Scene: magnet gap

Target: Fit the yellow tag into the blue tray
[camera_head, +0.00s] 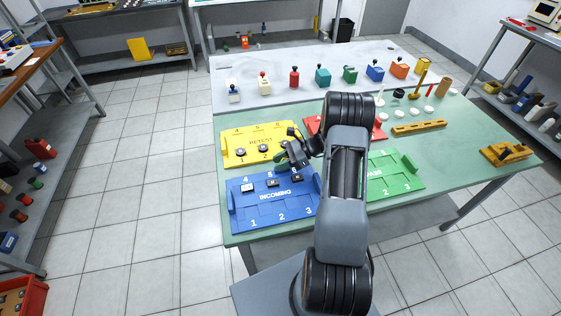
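The blue tray (237,217), marked INCOMING, lies at the near left of the green bench. Small dark and white pieces sit along its back row: one at the left (248,187), one in the middle (272,183) and one at the right (297,177). The yellow tray (233,162), marked RETEST, lies just behind it with two small dark and pale pieces (241,152). My gripper (281,161) is low over the border between these trays, at their right. Its fingers are small and dark, and I cannot tell whether they hold anything. I cannot pick out a yellow tag.
A red tray (311,124) is partly hidden behind my arm. The green tray (401,183), marked PASS, lies right of my arm. A yellow-orange block with holes (419,128) and several small pieces lie at the right.

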